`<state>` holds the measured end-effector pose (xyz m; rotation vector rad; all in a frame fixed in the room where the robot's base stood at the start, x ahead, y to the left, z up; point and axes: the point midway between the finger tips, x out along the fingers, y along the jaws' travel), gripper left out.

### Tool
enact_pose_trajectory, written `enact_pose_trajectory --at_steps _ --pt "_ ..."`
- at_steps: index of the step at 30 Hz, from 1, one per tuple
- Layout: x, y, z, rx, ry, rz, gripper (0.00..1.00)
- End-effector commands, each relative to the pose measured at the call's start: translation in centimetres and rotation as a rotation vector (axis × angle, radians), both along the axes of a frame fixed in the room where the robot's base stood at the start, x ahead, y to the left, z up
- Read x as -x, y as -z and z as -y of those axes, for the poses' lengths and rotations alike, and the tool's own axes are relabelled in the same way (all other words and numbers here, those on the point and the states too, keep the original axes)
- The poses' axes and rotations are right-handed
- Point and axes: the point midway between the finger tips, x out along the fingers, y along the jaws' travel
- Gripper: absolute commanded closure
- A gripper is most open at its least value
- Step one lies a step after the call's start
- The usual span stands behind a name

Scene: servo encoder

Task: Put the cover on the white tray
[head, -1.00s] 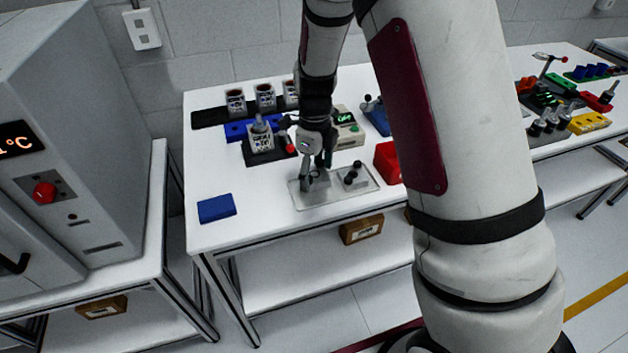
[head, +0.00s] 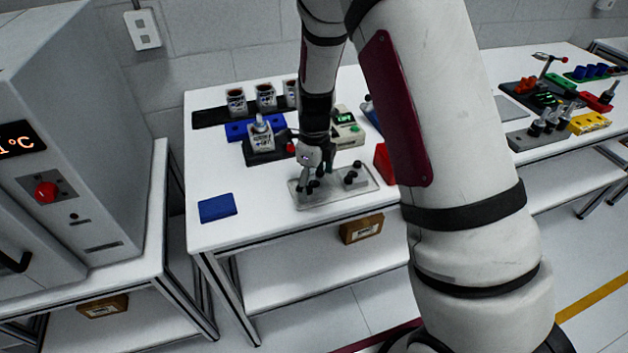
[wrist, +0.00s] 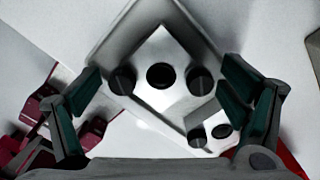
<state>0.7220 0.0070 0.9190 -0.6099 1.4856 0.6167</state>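The pale tray (head: 338,203) lies near the front edge of the white table, with several small dark round-topped parts on it. In the wrist view the tray (wrist: 104,45) lies at an angle, holding a light plate with black round tops. Three of these stand in a row between my fingers; others sit lower right. I cannot tell which part, if any, is the cover. My gripper (wrist: 162,76) is open, its green-padded fingers wide apart over the tray with nothing gripped. In the head view my gripper (head: 316,177) is low over the tray's left half.
Behind are a white device with a green display (head: 346,128) and a dark fixture (head: 266,157). Table space between the blue block and tray is clear.

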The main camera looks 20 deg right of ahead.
Motion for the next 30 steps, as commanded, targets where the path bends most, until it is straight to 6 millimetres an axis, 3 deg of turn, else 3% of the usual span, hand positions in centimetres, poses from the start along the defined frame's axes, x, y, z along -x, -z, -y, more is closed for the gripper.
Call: enact_pose_trajectory --at_steps 10,24,30 --pt "-0.1 -1.0 0.0 0.001 -0.001 0.002 0.09" --pt "-0.1 -9.9 0.0 0.0 -0.001 0.004 0.09" --pt "-0.1 -11.9 0.1 0.0 0.0 0.001 0.09"
